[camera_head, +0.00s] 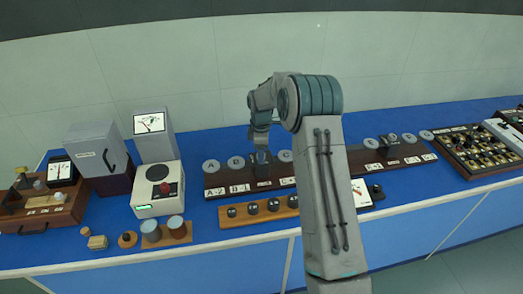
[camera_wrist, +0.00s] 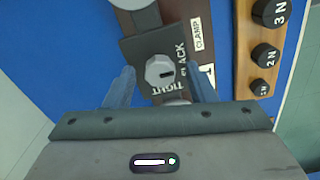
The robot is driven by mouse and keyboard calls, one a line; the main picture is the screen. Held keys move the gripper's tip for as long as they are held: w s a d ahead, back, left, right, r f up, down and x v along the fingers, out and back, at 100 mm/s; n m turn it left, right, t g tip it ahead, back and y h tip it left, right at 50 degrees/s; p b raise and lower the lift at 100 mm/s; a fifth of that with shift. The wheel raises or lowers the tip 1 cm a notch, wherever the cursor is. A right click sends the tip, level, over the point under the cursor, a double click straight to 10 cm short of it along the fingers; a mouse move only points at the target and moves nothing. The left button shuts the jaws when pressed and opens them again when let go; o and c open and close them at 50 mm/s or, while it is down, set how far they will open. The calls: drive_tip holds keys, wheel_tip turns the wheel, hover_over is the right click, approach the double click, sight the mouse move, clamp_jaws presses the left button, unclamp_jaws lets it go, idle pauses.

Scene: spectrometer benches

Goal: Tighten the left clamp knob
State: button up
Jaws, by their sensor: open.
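The clamp knob (camera_wrist: 160,70) is a grey, many-sided knob with a dark slot mark, in the wrist view. It sits on a black plate (camera_wrist: 140,50) lettered SLACK and another, partly hidden word, beside a white CLAMP label (camera_wrist: 197,33). My gripper (camera_wrist: 162,72) is open, with one finger on each side of the knob; gaps show between fingers and knob. In the head view my gripper (camera_head: 261,138) points down over the left brown board (camera_head: 240,182), and the knob there is mostly hidden by it. Whether the fingers are level with the knob is unclear.
A wooden strip of black weights (camera_head: 260,221) lies in front of the left board; it also shows in the wrist view (camera_wrist: 242,60). A white device with a dark disc (camera_head: 158,188) stands to the left. A second brown board (camera_head: 385,170) lies to the right.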

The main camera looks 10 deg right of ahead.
drive_tip(key=c, duration=1)
drive_tip(key=shift+o, duration=0.2)
drive_tip(key=shift+m, duration=0.3)
drive_tip(key=m+b, duration=0.2)
drive_tip(key=m, duration=0.1)
drive_tip(key=shift+f+b, duration=0.1)
drive_tip(key=shift+b, duration=0.3)
drive_tip(key=m+b, duration=0.2)
drive_tip(key=m, duration=0.3)
drive_tip(key=m+b, duration=0.1)
drive_tip(key=m, duration=0.3)
drive_tip(key=shift+r+m+b, duration=0.2)
drive_tip(key=shift+m+b, duration=0.1)
drive_tip(key=shift+m, duration=2.4)
